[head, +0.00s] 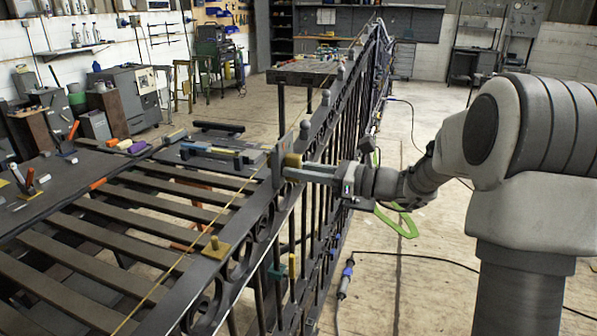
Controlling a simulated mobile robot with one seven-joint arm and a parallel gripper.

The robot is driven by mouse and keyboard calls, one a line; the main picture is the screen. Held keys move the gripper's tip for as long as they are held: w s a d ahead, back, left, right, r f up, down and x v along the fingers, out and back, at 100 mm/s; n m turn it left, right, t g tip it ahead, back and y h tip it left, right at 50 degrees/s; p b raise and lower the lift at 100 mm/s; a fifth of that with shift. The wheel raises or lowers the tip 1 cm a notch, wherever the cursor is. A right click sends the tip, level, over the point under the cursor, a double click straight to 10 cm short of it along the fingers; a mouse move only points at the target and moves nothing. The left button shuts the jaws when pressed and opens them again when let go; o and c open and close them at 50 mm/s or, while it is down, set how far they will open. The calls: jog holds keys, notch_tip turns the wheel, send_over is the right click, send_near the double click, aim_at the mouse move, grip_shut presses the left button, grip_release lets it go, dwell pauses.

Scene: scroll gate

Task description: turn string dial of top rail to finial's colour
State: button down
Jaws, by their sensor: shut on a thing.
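The dark iron gate's top rail (176,303) runs from the lower left to the far middle, with a thin yellowish string (160,291) along it. My gripper (285,167) reaches in from the right and is shut on a small tan-yellow piece (293,160) at the rail, which looks like the string dial. Its face and marking are mostly hidden. Grey rounded finials (305,127) stand on the rail just beyond. A brass knob on a yellow plate (216,248) sits on the near rail; I cannot tell whether it is a finial.
A slatted bench (95,241) with tools and coloured blocks lies left of the gate. A dark small tabletop (302,73) stands behind the rail. A green hoop (398,222) is below my wrist. Cables lie on the floor at right, which is otherwise mostly open.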

jog(key=c, duration=0.7)
grip_release()
jog(key=p+v, duration=0.1)
jog(key=v, duration=1.6)
jog(key=shift+s+d+f, duration=0.1)
jog(key=shift+d, duration=0.15)
